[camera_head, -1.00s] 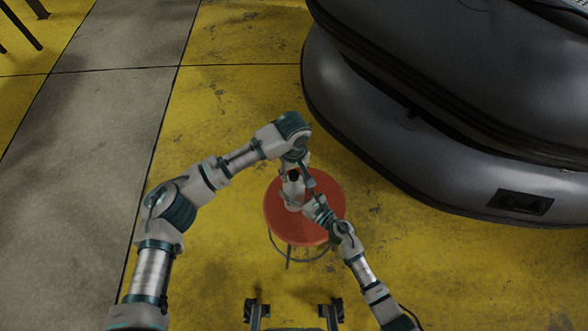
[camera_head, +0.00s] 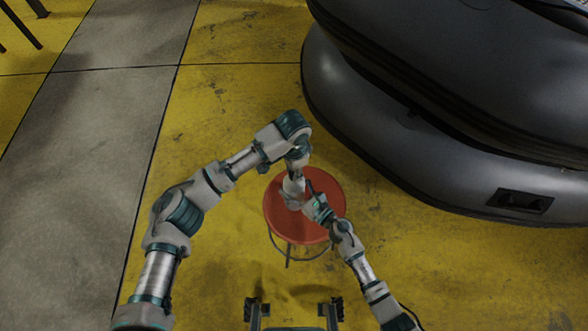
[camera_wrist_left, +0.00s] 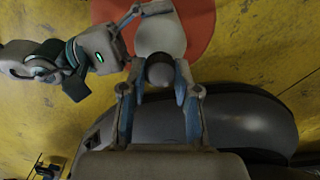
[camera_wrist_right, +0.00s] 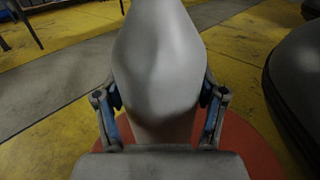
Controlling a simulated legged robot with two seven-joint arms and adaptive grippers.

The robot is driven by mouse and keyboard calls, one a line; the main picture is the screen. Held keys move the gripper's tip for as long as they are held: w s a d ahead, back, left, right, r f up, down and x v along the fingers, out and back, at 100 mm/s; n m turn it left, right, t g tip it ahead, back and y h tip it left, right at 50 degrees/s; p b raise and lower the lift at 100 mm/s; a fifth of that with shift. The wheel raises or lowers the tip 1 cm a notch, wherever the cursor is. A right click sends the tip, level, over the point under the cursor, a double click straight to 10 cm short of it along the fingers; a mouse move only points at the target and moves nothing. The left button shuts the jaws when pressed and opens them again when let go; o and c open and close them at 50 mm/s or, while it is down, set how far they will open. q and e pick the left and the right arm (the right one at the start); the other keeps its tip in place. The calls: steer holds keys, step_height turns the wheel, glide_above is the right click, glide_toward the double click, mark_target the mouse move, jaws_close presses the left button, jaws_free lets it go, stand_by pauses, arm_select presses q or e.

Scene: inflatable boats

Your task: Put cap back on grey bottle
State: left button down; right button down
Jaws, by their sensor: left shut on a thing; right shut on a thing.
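The grey bottle (camera_head: 292,200) is above the round red stool (camera_head: 335,195), partly covered by my grippers in the head view. Its pale body fills the right wrist view (camera_wrist_right: 160,70), with the fingers of my right gripper (camera_wrist_right: 160,105) shut on either side of it. My left gripper (camera_wrist_left: 160,90) is above the bottle, its fingers on both sides of a dark rounded cap (camera_wrist_left: 160,72). In the left wrist view the cap overlaps the end of the bottle (camera_wrist_left: 160,35); I cannot tell whether it is fully seated.
A large dark grey inflatable boat (camera_head: 430,150) lies to the right of the stool. The yellow floor (camera_head: 235,110) around the stool is clear, with a grey strip (camera_head: 100,130) at left. Dark furniture legs (camera_head: 20,25) stand at the far left.

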arm_select(q)
steer(key=m, duration=0.3)
steer(key=shift+w+a, duration=0.1)
steer(key=c, duration=0.8)
jaws_free()
steer(key=shift+o, duration=0.2)
steer(key=shift+r, duration=0.1)
step_height(320, 180, up, 12)
arm_select(e)
jaws_free()
steer(key=shift+s, duration=0.1)
steer(key=v, duration=1.2)
